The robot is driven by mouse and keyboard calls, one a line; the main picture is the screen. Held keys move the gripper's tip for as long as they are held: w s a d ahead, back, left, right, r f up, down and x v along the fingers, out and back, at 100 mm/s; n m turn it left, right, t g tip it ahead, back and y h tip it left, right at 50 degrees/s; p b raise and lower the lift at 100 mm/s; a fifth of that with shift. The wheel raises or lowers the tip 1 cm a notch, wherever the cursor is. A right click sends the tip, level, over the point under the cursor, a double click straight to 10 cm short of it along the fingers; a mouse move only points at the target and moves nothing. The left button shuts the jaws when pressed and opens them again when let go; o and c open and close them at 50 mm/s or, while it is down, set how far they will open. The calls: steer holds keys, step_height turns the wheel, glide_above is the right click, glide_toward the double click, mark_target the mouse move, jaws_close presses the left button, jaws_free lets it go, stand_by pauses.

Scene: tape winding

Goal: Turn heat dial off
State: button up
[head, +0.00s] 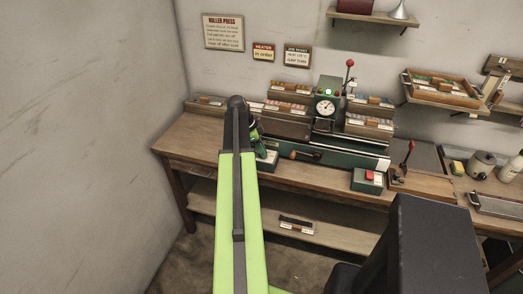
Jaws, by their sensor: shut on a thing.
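My arm reaches forward over the left part of the wooden bench. My gripper (261,149) is at its far end, just above a small green box (267,163) with a pale front edge. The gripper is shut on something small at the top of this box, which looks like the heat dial. The dial itself is hidden by the gripper, so I cannot see its pointer or setting. A green roller press (327,103) with a round white gauge stands behind and to the right, with a green light lit above the gauge.
A green box with a red button (369,180) sits at the bench's front edge. A red-knobbed lever (405,162) stands to its right. Trays of small rolls (370,121) flank the press. A wall sign reads "Heater in order" (263,52). The lower shelf (337,236) is mostly clear.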

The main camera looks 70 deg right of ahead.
steer(key=shift+n, duration=0.4)
jaws_close()
steer(key=n, duration=0.1)
steer(key=n+h, duration=0.1)
steer(key=n, duration=0.1)
steer(key=n+t, duration=0.1)
steer(key=shift+s+a+n+h, duration=0.15)
steer(key=shift+a+n+h, duration=0.1)
steer(key=shift+n+h, duration=0.05)
steer(key=n+t, duration=0.1)
steer(key=n, duration=0.1)
steer(key=n+t, duration=0.1)
steer(key=n, duration=0.2)
steer(key=shift+s+h, duration=0.15)
steer(key=shift+h, duration=0.25)
steer(key=n+t, duration=0.1)
steer(key=n, duration=0.2)
steer(key=n+t, duration=0.1)
steer(key=n, duration=0.1)
steer(key=shift+s+d+n, duration=0.1)
steer(key=shift+n, duration=0.3)
steer(key=n+t, duration=0.1)
steer(key=n, duration=0.1)
steer(key=n+t+y, duration=0.1)
steer(key=n, duration=0.2)
steer(key=shift+s+n, duration=0.1)
steer(key=shift+n, duration=0.2)
steer(key=shift+y, duration=0.3)
